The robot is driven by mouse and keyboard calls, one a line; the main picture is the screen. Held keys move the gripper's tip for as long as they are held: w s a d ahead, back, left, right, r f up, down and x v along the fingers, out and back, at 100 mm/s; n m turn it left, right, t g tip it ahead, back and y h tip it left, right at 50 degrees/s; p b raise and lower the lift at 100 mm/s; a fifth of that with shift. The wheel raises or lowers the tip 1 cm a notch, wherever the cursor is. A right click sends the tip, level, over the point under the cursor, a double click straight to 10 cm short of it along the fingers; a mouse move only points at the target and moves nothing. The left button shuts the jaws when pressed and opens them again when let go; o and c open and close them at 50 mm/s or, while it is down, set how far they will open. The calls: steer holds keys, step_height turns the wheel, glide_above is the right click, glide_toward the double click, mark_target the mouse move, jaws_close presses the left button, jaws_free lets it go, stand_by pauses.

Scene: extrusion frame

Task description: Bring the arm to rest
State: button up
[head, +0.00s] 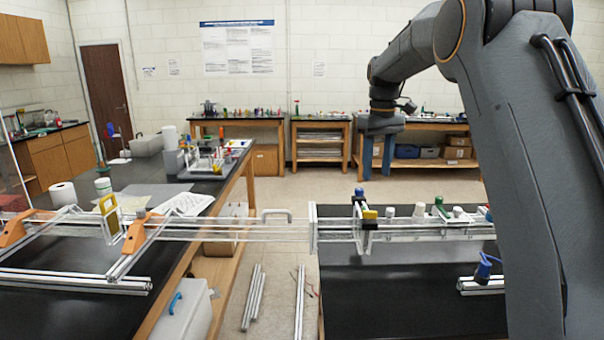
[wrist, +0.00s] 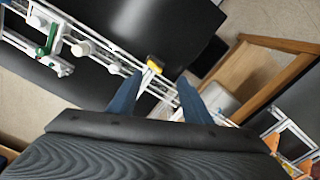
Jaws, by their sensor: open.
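My gripper (head: 377,178) hangs fingers-down from my raised arm at the upper right of the head view. Its two blue fingers are apart with nothing between them. The wrist view also shows the open gripper (wrist: 159,84) above the extrusion frame. The pale extrusion frame (head: 260,232) spans the gap between two black tables in the head view. It carries a yellow piece (head: 370,214), a green-handled clamp (head: 439,206) and white knobs. In the wrist view the yellow piece (wrist: 155,62) appears beyond the fingertips, and the green handle (wrist: 47,38) lies at upper left.
The left black table (head: 75,255) holds orange brackets (head: 136,234) and a paper roll (head: 63,194). A blue-handled clamp (head: 483,268) sits on the right black table (head: 400,290). Loose rails (head: 254,295) lie on the floor between the tables. Cluttered benches line the back wall.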

steer(key=s+f+m+b, duration=0.2)
steer(key=s+f+b, duration=0.3)
steer(key=s+f, duration=0.9)
steer(key=s+a+f+m+t+b, duration=0.1)
steer(key=s+f+m+b, duration=0.2)
steer(key=s+f, duration=1.1)
steer(key=s+b, duration=0.1)
steer(key=s, duration=0.4)
steer(key=shift+s+a+f+b, duration=0.15)
steer(key=shift+s+f+b, duration=0.1)
steer(key=shift+s+b, duration=0.1)
